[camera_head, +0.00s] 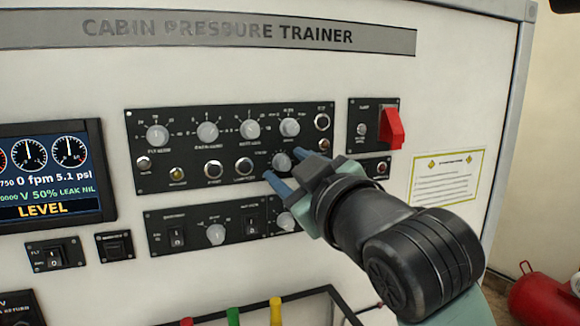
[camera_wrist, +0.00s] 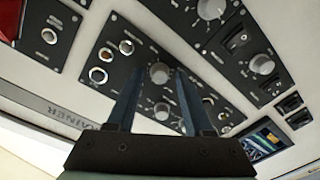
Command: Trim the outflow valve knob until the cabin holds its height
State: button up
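My gripper (camera_head: 283,166) is at the lower right of the upper black panel (camera_head: 195,116). Its two blue fingers are apart, one on either side of a round grey knob (camera_head: 280,160). In the wrist view this knob (camera_wrist: 158,73) sits between the fingertips, with gaps beside it; I cannot tell whether either finger touches it. Its label is too small to read, so I cannot confirm it is the outflow valve knob. The display (camera_head: 45,172) at the left reads 0 fpm, 5.1 psi, V 50%, LEAK NIL and a yellow LEVEL.
A row of several knobs (camera_head: 207,131) runs above the gripper. A lower panel (camera_head: 160,230) with switches and a knob lies just below. A red guarded switch (camera_head: 391,128) stands out to the right. Coloured handles (camera_head: 276,310) show at the bottom.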

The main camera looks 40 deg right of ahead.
grip_shut()
jog(key=shift+m, duration=1.6)
jog(key=shift+o, duration=0.7)
grip_release()
jog(key=b+v, duration=0.5)
jog(key=v, duration=0.8)
jog(key=shift+f, duration=0.1)
